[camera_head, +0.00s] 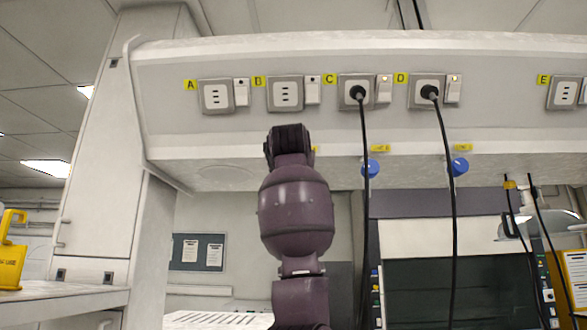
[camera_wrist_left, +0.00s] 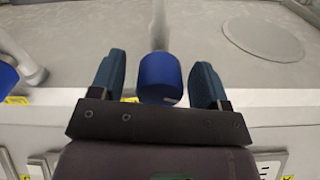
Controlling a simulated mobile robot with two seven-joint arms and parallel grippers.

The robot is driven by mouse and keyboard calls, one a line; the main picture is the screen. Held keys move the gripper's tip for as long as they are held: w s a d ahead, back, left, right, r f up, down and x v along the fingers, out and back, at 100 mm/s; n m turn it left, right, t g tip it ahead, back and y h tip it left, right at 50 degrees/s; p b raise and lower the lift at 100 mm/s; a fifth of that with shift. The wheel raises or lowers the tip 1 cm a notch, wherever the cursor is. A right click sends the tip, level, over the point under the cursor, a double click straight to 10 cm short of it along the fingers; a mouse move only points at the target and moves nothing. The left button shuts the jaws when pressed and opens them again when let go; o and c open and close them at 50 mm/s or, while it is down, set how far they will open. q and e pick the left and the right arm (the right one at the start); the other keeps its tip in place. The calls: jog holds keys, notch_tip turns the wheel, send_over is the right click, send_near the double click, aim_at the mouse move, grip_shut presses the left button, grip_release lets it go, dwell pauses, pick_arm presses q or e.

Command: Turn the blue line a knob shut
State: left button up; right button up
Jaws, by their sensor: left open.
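In the left wrist view a blue knob (camera_wrist_left: 160,80) on a pale stem sits between the two dark teal fingers of my left gripper (camera_wrist_left: 160,64). The fingers are open, with a visible gap on each side of the knob. In the head view my purple left arm rises in the middle and hides this knob and the fingertips. Two other blue knobs (camera_head: 370,168) (camera_head: 459,167) hang under the panel to the right, with small yellow labels above them. The label text is too small to read, so I cannot tell which line each knob serves.
A white overhead panel (camera_head: 330,60) carries sockets marked A to E. Black cables (camera_head: 365,220) (camera_head: 446,220) hang from C and D, close to the knobs there. Another blue knob (camera_wrist_left: 6,78) shows at the wrist view's left edge. Open room lies left of my arm.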

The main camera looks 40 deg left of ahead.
pick_arm(q)
jog(key=shift+w+a, duration=0.15)
jog(key=shift+a, duration=0.05)
jog(key=c, duration=0.9)
